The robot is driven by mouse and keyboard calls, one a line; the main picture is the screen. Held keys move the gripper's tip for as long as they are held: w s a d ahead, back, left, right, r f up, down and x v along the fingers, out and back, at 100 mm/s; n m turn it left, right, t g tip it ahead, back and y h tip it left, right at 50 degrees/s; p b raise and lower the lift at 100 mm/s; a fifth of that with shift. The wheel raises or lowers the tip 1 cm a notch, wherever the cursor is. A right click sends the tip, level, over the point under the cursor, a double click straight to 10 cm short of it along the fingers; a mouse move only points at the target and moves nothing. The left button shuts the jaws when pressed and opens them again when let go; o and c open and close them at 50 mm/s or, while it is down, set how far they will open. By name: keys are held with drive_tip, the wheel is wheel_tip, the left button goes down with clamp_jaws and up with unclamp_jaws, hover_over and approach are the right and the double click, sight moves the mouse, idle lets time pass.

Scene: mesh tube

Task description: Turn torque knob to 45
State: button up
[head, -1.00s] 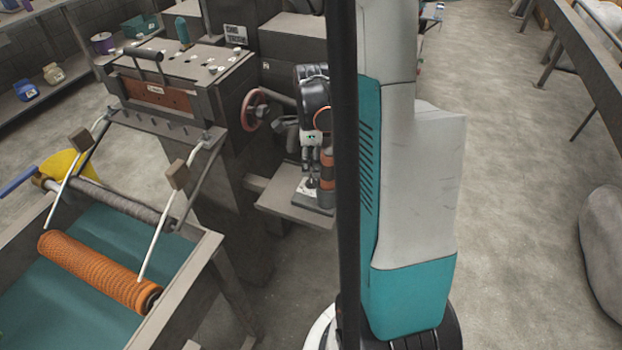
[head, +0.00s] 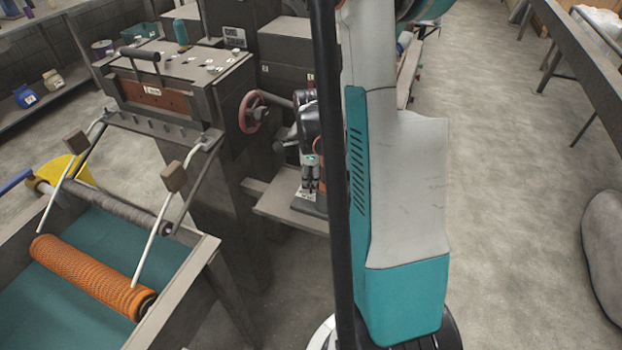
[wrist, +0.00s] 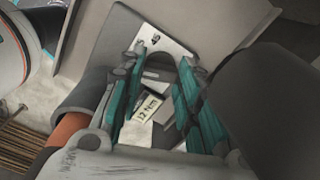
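In the wrist view a pale plate (wrist: 172,36) carries printed marks, one reading 45. A white label (wrist: 150,108) reading 12 Nm shows between my fingers. A dark grey rounded part (wrist: 187,68) lies at the fingertips and is probably the torque knob; its pointer and setting cannot be made out. My gripper (wrist: 163,66) has its two teal-padded fingers apart, on either side of the label. Whether they touch the grey part is unclear. In the head view my gripper (head: 310,178) hangs over a small grey shelf (head: 285,208), partly behind a black pole.
A machine with a red handwheel (head: 251,112) stands left of my gripper. A frame with an orange mesh roller (head: 90,275) is at lower left. A long bench (head: 585,65) and a grey rounded object (head: 603,240) are at right. Floor between is clear.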

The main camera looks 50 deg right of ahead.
sight(311, 183)
drive_tip(key=shift+m+b, duration=0.3)
drive_tip(key=shift+m, duration=1.9)
drive_tip(key=o, duration=0.8)
drive_tip(key=shift+c, duration=0.2)
drive_tip(key=shift+r, duration=0.1)
wheel_tip(311, 183, up, 12)
drive_tip(key=shift+o, duration=0.6)
